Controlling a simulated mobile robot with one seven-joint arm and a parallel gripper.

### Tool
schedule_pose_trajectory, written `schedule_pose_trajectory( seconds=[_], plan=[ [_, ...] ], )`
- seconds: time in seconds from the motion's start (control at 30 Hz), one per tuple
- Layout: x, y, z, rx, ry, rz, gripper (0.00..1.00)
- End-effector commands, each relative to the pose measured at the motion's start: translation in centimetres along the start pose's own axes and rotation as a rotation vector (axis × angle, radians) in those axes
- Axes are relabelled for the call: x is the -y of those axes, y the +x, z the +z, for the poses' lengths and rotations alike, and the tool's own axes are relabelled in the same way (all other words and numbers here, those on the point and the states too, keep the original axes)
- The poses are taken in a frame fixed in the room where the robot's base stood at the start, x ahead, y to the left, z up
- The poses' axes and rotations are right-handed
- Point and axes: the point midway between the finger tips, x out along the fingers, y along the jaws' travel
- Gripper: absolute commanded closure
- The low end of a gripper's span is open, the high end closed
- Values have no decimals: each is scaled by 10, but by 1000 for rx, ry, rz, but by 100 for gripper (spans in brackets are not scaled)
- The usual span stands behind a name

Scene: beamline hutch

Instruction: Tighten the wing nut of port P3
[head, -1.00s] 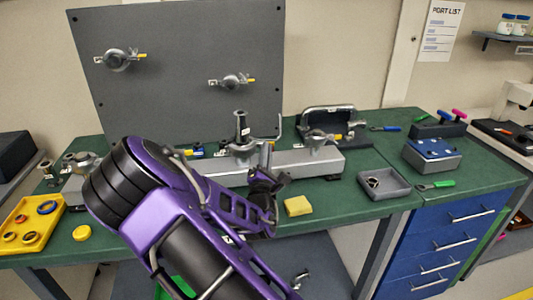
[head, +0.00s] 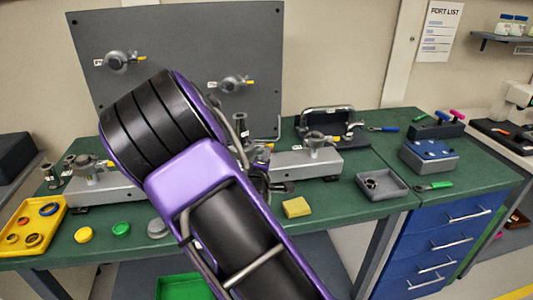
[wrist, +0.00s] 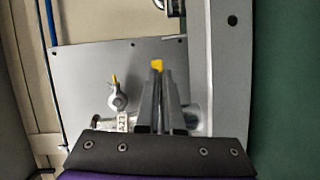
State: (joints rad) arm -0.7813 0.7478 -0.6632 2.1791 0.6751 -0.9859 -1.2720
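Two clamped ports are on the grey upright panel, at upper left (head: 124,62) and at lower right (head: 234,84), each with a yellow-tipped wing nut. More clamped ports sit on the grey bench pipe, at left (head: 90,163) and at right (head: 316,140). The small labels are too blurred in the head view to tell which port is P3. In the wrist view, my gripper (wrist: 161,72) points at a yellow tip (wrist: 157,64) right at its fingertips; contact and finger gap are unclear. A clamp with a yellow tip (wrist: 116,97) and a white label stands left of it.
A yellow tray with rings (head: 35,213), a yellow sponge (head: 296,207) and a grey tray (head: 382,185) lie along the bench front. A black stand with a metal handle (head: 326,112) is behind the right port. Blue drawers (head: 450,220) are at right.

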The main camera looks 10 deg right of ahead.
Motion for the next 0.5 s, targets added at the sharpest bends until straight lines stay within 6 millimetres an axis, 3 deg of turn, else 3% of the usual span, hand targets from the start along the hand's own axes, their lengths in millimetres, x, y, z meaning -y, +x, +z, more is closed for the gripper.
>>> schedule_pose_trajectory(
  seconds=[0.5],
  plan=[
    [3, 0, 1, 2, 334, -142, 100]
  ],
)
